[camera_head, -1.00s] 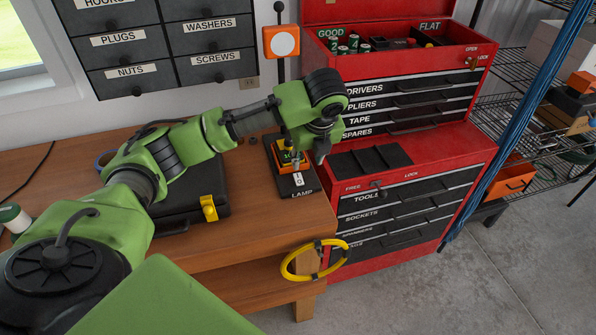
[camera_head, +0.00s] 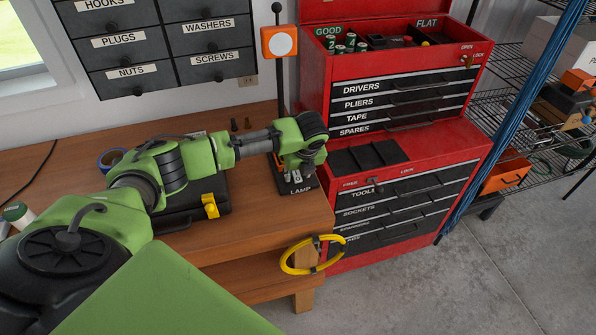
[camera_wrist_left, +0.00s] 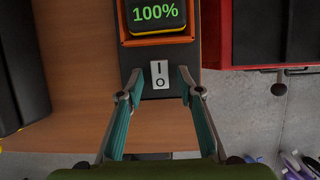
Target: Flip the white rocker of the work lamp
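The work lamp has an orange head with a white face (camera_head: 280,41) on a dark post at the back of the bench. Its dark base (camera_wrist_left: 157,112) carries a white rocker (camera_wrist_left: 160,74) marked I and O, and an orange-framed display (camera_wrist_left: 157,16) reading 100%. My left gripper (camera_wrist_left: 159,76) is open, its two teal-padded fingers on either side of the rocker in the wrist view, with nothing between the pads. Whether the tips touch the base is unclear. In the head view my left wrist is over the lamp base and hides much of it. My right gripper is not in view.
A red tool chest (camera_head: 405,148) stands close to the right of the lamp. A black case with a yellow latch (camera_head: 210,205) lies left on the bench (camera_head: 255,224). Labelled drawers (camera_head: 208,45) are above.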

